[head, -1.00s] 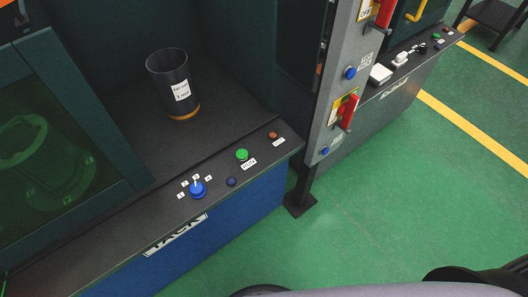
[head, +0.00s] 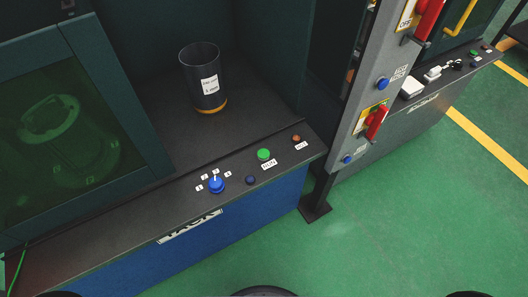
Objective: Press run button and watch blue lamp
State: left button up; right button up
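The green run button (head: 263,154) sits on the dark sloped panel of the blue machine, with a white label below it. A small dark blue round lamp (head: 250,180) is just left of and below it and looks unlit. A blue rotary knob (head: 216,184) with numbered labels is further left. A small orange-red button (head: 296,139) with a label is to the right. Neither of my grippers is in the head view.
A dark cup (head: 203,78) with a white label stands on the machine deck. A grey post (head: 365,100) with red handles (head: 377,122) and blue buttons rises at the right. Behind green glass at left is a flanged part (head: 55,125). Green floor (head: 400,220) is clear at lower right.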

pick_arm(q)
jog(key=shift+d, duration=0.1)
grip_shut()
jog(key=shift+w, duration=0.1)
dwell(1.1)
